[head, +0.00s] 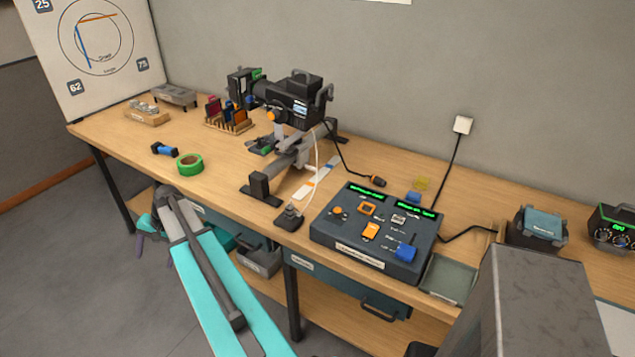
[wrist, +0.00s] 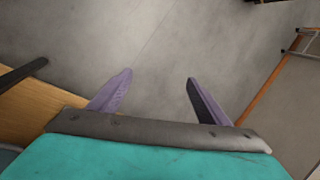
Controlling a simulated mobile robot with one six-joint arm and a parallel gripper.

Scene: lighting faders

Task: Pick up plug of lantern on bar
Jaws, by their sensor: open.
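The lantern (head: 294,100) is a black stage light mounted on a grey bar (head: 288,163) on the wooden bench. A black cable runs from it down to a plug (head: 377,181), dark with an orange part, lying on the bench behind the control desk. My gripper (wrist: 158,76) has its two purple fingers apart, with nothing between them. In the head view it is low at the left, beside the bench's front edge and well away from the plug, mostly hidden by my arm. The wrist view shows floor and a bench edge, not the plug.
The control desk (head: 375,234) with faders stands right of the bar. A small black block (head: 289,218) with a pale cable is at the front edge. Green tape (head: 190,164) lies at left. A wall socket (head: 463,125) is behind. The left front bench is mostly clear.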

